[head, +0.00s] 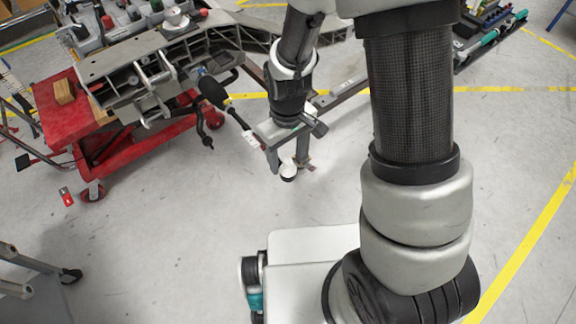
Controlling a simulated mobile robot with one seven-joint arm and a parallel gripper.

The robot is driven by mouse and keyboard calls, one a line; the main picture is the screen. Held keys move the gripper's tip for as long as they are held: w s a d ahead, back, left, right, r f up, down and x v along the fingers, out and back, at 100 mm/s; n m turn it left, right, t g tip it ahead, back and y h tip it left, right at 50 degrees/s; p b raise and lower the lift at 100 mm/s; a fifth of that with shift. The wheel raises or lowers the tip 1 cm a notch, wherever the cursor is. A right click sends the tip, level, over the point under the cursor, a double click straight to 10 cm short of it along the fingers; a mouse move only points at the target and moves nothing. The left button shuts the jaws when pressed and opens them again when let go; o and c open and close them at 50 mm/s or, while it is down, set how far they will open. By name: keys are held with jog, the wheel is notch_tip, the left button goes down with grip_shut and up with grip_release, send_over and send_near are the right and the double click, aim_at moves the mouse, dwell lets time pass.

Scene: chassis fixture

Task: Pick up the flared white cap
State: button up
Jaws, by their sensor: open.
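The flared white cap (288,170) shows in the head view just below my gripper, at the lower end of a slim dark and white rod. A dark round rim shows on its underside. My gripper (291,165) points down with its two fingers apart, one on the left of the cap and one on the right. The cap appears between the fingertips. I cannot tell whether either finger touches it.
The rod runs up left to a black bulbous part (213,91) by a grey metal chassis frame (130,65). A red cart (62,112) stands at left, with a wooden block (64,92) on it. The grey floor (180,240) below is mostly clear.

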aim_at(288, 161)
jog(key=shift+f, duration=1.5)
jog(key=shift+d, duration=0.1)
jog(key=c, duration=1.4)
notch_tip(288, 161, up, 10)
jog(key=shift+r+p, duration=0.1)
jog(key=shift+p, duration=0.75)
